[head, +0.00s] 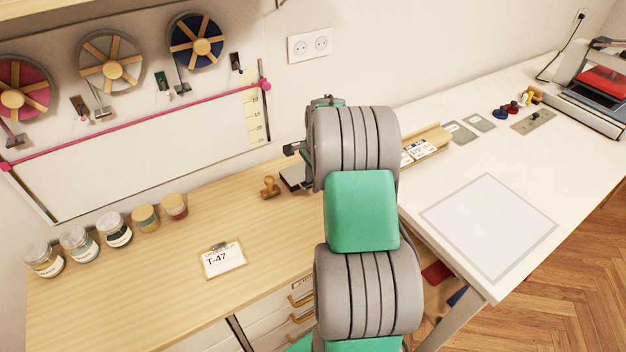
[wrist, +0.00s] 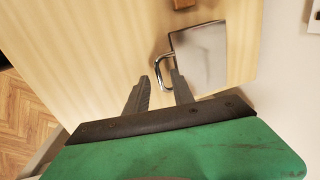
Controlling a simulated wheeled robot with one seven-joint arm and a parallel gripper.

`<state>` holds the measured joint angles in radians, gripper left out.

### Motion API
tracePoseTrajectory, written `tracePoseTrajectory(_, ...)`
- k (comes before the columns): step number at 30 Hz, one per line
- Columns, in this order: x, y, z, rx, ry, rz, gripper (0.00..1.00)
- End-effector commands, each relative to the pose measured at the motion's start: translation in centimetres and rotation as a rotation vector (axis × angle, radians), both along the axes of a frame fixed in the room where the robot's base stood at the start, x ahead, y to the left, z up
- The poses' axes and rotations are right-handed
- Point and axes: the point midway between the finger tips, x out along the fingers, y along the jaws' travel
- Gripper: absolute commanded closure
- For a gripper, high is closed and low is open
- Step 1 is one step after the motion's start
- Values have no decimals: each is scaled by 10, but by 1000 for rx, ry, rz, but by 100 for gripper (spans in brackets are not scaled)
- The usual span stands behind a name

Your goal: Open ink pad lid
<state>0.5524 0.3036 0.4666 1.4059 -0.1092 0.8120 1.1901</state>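The ink pad shows in the wrist view as a flat grey metal lid (wrist: 203,55) with dark edges, lying on the wooden table. The lid looks closed. A shiny looped handle (wrist: 162,72) stands out from its left side. My gripper (wrist: 159,77) is open, its two fingers apart and empty. The fingertips are close to the handle, which appears between them; I cannot tell whether they touch it. In the head view the ink pad (head: 292,180) is partly hidden behind my arm.
A wooden stamp (head: 269,187) stands left of the ink pad. A clipboard tag (head: 222,260) and several jars (head: 76,244) are further left. A wooden card holder (head: 432,141) is right of my arm. The wooden tabletop between the jars and the stamp is mostly clear.

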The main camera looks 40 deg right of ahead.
Motion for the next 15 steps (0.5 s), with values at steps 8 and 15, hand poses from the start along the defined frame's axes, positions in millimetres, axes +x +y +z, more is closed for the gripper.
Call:
tracePoseTrajectory(8,0,0,0,0,0,1,89)
tracePoseTrajectory(15,0,0,1,0,0,1,100)
